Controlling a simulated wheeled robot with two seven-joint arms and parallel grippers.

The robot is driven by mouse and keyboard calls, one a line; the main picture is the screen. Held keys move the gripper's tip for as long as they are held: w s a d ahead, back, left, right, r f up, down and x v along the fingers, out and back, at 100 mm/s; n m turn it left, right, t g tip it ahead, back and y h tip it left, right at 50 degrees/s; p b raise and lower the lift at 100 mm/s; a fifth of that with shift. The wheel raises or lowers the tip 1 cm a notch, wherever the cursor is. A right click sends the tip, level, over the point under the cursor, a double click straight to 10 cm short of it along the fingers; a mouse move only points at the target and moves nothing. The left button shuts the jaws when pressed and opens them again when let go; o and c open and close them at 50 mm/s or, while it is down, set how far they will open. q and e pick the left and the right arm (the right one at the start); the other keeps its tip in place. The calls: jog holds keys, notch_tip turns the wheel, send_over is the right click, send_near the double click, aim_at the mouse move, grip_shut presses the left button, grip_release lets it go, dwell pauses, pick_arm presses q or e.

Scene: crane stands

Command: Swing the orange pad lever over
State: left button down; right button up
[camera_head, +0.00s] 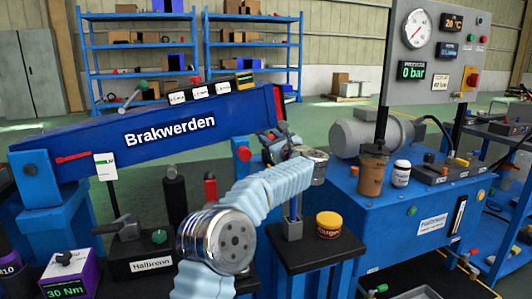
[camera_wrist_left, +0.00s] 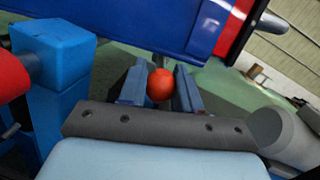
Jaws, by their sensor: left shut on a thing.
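An orange-red ball knob (camera_wrist_left: 160,86), which looks like the end of the orange pad lever, sits between the two blue fingers of my left gripper (camera_wrist_left: 162,72) in the left wrist view. The fingers are shut on it, one on each side. The rest of the lever is hidden. In the head view my left gripper (camera_head: 274,143) is beside the right end of the blue beam (camera_head: 215,128), and the knob cannot be made out there. My right gripper is not in view.
A dark stand (camera_head: 318,252) bears a yellow-red tin (camera_head: 328,224). A blue pump unit (camera_head: 395,230) with a grey motor is at the right. Green floor (camera_head: 325,122) lies free behind.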

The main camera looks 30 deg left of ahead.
pick_arm(q)
jog(key=shift+w+d+r, duration=0.1)
jog(key=shift+w+d, duration=0.1)
jog(key=shift+w, duration=0.05)
jog(key=c, duration=0.8)
grip_release()
jog(key=shift+d, duration=0.1)
jog(key=shift+s+d, duration=0.2)
jog(key=shift+d, duration=0.1)
jog(key=b+v, duration=0.3)
jog(key=v, duration=1)
jog(key=shift+b, duration=0.3)
jog(key=shift+c, duration=0.3)
